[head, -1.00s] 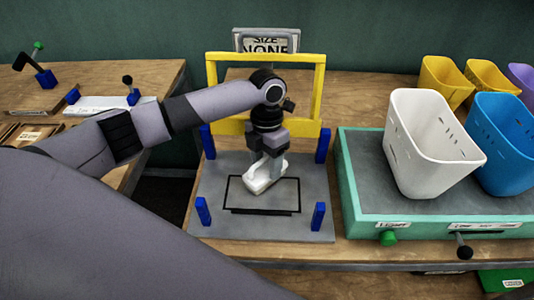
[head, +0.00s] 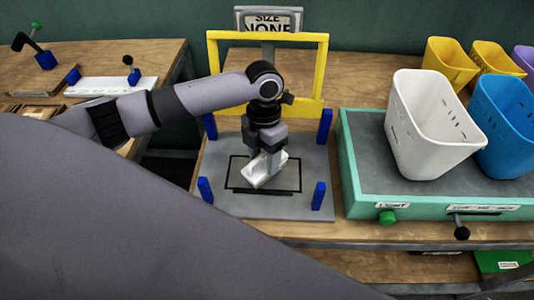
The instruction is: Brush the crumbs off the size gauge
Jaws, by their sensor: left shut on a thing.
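The size gauge is a grey plate (head: 222,160) with blue corner posts, a black rectangle outline on it and a yellow frame (head: 307,38) standing across its back. A sign (head: 268,20) reading "SIZE NONE" stands behind the frame. My left gripper (head: 266,168) points down over the plate and is shut on a white brush (head: 262,180), which sits low inside the black outline. I cannot tell whether the brush touches the plate. No crumbs can be made out at this size. My right gripper is not in view.
On the right, a green-edged platform (head: 352,190) bears a white bin (head: 430,120) and a blue bin (head: 510,130). Two yellow bins (head: 449,62) stand behind. A green knob (head: 387,217) and a black lever (head: 461,232) project at its front. Another wooden table (head: 110,55) stands left, across a gap.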

